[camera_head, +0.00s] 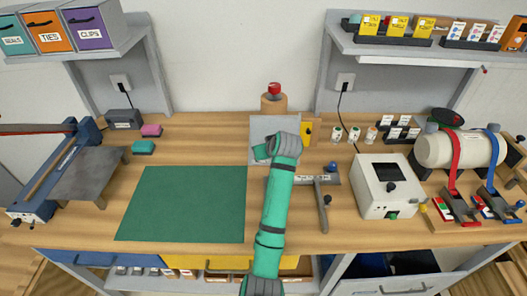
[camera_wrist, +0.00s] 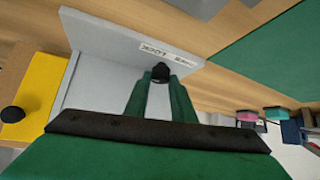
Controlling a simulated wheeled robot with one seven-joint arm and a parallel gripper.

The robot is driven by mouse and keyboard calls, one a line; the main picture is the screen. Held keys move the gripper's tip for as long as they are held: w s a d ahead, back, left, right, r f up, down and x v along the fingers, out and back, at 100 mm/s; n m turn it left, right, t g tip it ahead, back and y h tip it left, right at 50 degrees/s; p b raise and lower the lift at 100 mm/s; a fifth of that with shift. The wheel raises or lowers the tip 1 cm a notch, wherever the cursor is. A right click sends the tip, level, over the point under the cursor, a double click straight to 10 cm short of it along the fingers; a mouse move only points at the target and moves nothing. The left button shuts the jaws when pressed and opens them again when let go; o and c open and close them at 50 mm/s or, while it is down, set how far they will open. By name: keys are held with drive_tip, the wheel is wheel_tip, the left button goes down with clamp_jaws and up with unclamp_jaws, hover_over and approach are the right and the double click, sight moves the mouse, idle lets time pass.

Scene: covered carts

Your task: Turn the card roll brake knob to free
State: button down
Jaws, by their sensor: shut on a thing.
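The card roll brake knob (camera_wrist: 161,70) is small and black. In the wrist view it sits between the tips of my gripper (camera_wrist: 160,88), near the edge of a grey plate (camera_wrist: 110,45). A white label (camera_wrist: 166,55) beside the knob appears to read LOCK and FREE, upside down. My gripper is shut on the knob. The knob's pointing direction cannot be made out. In the head view the grey unit (camera_head: 262,128) stands at the back middle of the bench, and my green arm reaches to it, hiding the knob.
A yellow part (camera_wrist: 35,90) with a black knob adjoins the grey unit. A red-topped post (camera_head: 274,92) stands behind it. A green mat (camera_head: 185,205) lies left, a white box (camera_head: 386,185) right. A metal tool (camera_head: 322,205) lies close to my arm's right.

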drive_tip(key=n+g+y, duration=0.1)
drive_tip(key=n, duration=0.1)
drive_tip(key=n+y, duration=0.2)
drive_tip(key=shift+w+d+r+g, duration=0.1)
drive_tip(key=shift+w+d+g, duration=0.05)
drive_tip(key=shift+d+g, duration=0.25)
drive_tip(key=shift+w+n+g+y, duration=0.1)
drive_tip(key=shift+n+g+y, duration=0.4)
drive_tip(key=shift+n, duration=0.55)
drive_tip(key=shift+w+n+g+y, duration=0.1)
drive_tip(key=shift+n+g+y, duration=0.4)
drive_tip(key=shift+n, duration=0.55)
drive_tip(key=shift+g, duration=0.3)
drive_tip(key=c, duration=1.8)
unclamp_jaws()
drive_tip(key=v, duration=1)
drive_tip(key=shift+s+d+r, duration=0.15)
drive_tip(key=shift+d+r, duration=0.05)
drive_tip(key=shift+r, duration=0.05)
